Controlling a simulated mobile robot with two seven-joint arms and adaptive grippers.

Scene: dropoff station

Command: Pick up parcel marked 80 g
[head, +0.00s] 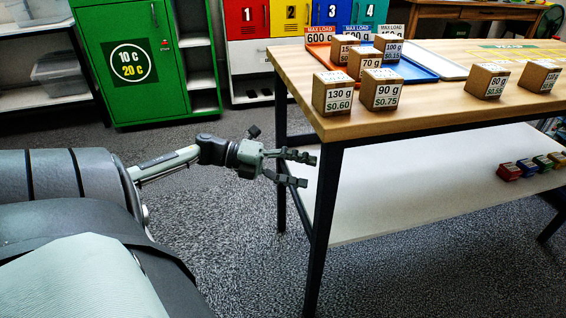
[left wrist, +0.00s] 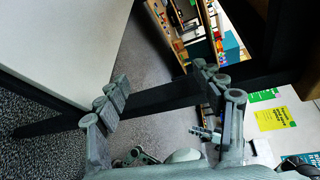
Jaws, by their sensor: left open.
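The parcel marked 80 g and $0.55 (head: 484,81) is a brown cube standing on the wooden table top (head: 440,122), near its front edge in the right half of the head view. My left gripper (head: 304,170) is open and empty, left of the table's near corner leg and below the level of the table top, well away from that parcel. The left wrist view shows its two spread fingers (left wrist: 165,88) with nothing between them, and no parcel is seen there.
Other parcels marked 130 g (head: 332,94), 90 g (head: 381,90) and 70 g (head: 364,63) stand at the table's left end, by red and blue trays (head: 424,76). A dark table leg (head: 320,230) and white lower shelf (head: 400,195) are beside the gripper.

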